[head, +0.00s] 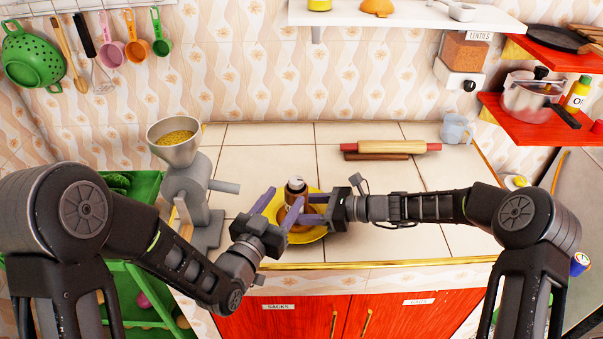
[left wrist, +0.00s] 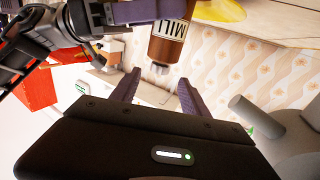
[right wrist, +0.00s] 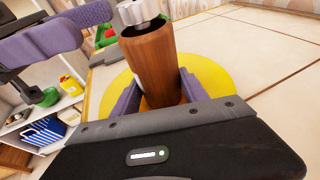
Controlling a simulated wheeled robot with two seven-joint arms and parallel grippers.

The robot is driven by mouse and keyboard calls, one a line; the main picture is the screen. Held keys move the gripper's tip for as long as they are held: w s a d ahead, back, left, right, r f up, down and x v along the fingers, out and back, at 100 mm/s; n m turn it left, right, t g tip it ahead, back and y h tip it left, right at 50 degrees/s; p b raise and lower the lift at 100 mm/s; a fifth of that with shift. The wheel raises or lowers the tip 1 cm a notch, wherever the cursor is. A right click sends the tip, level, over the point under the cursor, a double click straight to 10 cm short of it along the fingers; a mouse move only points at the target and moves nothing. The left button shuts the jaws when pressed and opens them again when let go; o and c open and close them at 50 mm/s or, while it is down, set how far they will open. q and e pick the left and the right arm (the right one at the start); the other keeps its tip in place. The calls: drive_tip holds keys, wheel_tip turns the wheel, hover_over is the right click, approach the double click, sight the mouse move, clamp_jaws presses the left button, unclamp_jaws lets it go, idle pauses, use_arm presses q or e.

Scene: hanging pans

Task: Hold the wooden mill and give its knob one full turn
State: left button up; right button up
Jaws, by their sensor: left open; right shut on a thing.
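The wooden mill (head: 297,189) stands over a yellow plate (head: 316,238) near the counter's front. It is brown, with a "MILL" label in the left wrist view (left wrist: 169,42). Its pale metal knob (right wrist: 137,12) is on top and also shows in the left wrist view (left wrist: 161,68). My right gripper (head: 308,208) is shut on the mill's body from the right; its fingers flank the wood in the right wrist view (right wrist: 160,95). My left gripper (head: 285,197) is open at the mill's upper left. In the left wrist view its fingertips (left wrist: 158,82) are spread, with the knob near the gap between them.
A grey grinder with a grain-filled hopper (head: 175,140) stands left of my left gripper. A rolling pin (head: 390,147) and a pale blue mug (head: 456,129) are at the back right. The tiled counter (head: 260,147) is clear behind the mill.

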sight(299, 177)
use_arm(q)
drive_tip(key=x, duration=1)
drive_tip(key=shift+w+d, duration=0.1)
clamp_jaws()
